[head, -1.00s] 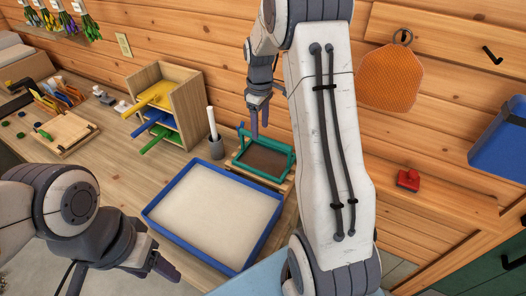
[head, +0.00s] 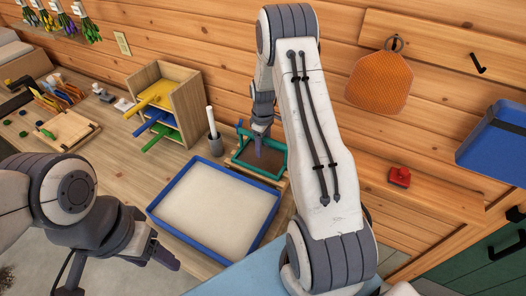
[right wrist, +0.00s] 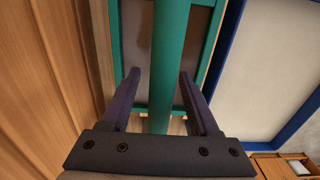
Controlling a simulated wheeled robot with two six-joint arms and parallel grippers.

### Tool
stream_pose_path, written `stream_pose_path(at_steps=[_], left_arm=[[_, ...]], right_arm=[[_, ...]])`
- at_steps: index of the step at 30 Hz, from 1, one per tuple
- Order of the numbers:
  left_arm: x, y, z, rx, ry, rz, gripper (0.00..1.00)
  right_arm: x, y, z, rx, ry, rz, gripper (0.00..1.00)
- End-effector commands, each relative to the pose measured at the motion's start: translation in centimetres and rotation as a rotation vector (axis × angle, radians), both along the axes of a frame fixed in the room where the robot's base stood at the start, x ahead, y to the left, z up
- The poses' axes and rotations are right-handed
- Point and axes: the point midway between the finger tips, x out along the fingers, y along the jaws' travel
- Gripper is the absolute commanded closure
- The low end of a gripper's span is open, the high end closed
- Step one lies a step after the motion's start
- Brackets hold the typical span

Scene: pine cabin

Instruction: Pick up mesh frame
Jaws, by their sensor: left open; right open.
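The mesh frame (head: 257,171) is a teal-green rectangular frame with dark mesh and a raised bar, at the wall side of the bench behind the blue tray. My right gripper (head: 259,150) points down over it. In the right wrist view, the right gripper (right wrist: 157,90) is open, with the mesh frame's teal bar (right wrist: 168,60) running between its two fingers and a gap on each side. Part of the frame is hidden behind the gripper in the head view. My left gripper (head: 158,257) is open and empty at the lower left, left of the tray.
A blue tray (head: 260,232) with pale contents lies in front of the frame. A grey cup (head: 216,146) with a white stick stands left of it. A wooden shelf (head: 185,110) holds coloured trays. An orange mesh (head: 380,82) hangs on the wall.

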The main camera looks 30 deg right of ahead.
Motion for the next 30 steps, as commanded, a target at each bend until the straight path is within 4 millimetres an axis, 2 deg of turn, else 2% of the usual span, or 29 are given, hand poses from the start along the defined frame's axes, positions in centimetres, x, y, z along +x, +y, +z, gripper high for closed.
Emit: stream_pose_path(at_steps=[6,11,23,30], left_arm=[[0.0,0.0,0.0,0.000,0.000,0.000,0.38],[0.0,0.0,0.0,0.000,0.000,0.000,0.38],[0.0,0.0,-0.2,0.000,0.000,0.000,0.38],[0.0,0.0,-1.6,0.000,0.000,0.002,0.38]], right_arm=[[0.0,0.0,-0.1,-0.001,-0.001,0.000,0.38],[0.0,0.0,-0.1,0.000,0.000,0.000,0.99],[0.1,0.0,0.1,-0.001,-0.002,0.000,1.00],[0.1,0.0,2.0,-0.001,-0.005,0.000,1.00]])
